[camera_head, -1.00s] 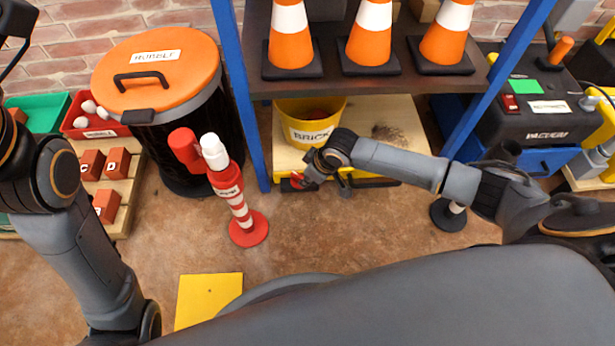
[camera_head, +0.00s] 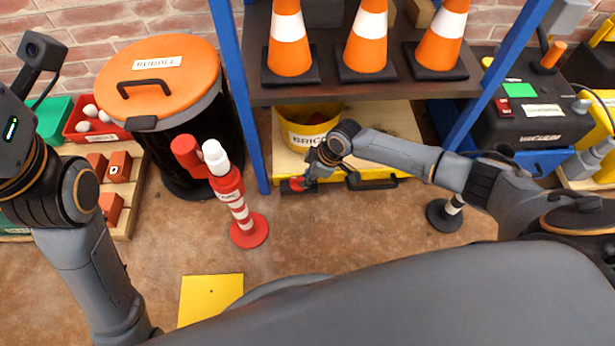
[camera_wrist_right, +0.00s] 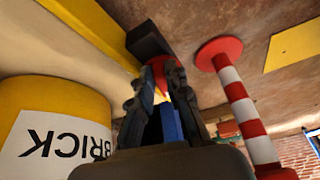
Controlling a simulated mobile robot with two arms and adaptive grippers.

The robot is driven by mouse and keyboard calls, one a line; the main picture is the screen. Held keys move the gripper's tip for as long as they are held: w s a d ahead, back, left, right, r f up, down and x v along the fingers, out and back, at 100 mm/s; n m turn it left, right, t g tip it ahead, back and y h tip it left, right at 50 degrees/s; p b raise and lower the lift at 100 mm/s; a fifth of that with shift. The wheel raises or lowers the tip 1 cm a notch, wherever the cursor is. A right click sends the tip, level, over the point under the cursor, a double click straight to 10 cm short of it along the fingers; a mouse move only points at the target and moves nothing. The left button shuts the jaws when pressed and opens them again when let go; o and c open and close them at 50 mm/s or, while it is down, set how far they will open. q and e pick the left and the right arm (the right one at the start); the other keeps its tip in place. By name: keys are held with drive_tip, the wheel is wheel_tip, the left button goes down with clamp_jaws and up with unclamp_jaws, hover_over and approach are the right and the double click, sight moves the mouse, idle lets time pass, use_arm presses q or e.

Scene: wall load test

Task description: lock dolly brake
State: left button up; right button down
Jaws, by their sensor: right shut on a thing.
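The dolly (camera_head: 395,122) is a low wooden deck with a yellow front edge, under the shelf between the blue posts. A red brake lever (camera_head: 297,184) sits on a black mount at the left of its front edge. My right gripper (camera_head: 308,179) reaches down to it from the right. In the right wrist view, the red lever (camera_wrist_right: 160,72) shows between the fingertips of my right gripper (camera_wrist_right: 158,88), which are shut on it. The fingers partly hide it. My left arm is at the left edge; its gripper is out of view.
A yellow bucket labelled BRICK (camera_head: 308,125) stands on the dolly. A red-and-white post (camera_head: 238,205) stands left of my right gripper. The shelf (camera_head: 365,92) with orange cones hangs over the dolly. A black bin (camera_head: 185,130) with an orange lid is at left.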

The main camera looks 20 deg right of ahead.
drive_tip(key=c, duration=1.3)
unclamp_jaws()
drive_tip(key=shift+v, duration=3.95)
drive_tip(key=shift+o, duration=0.4)
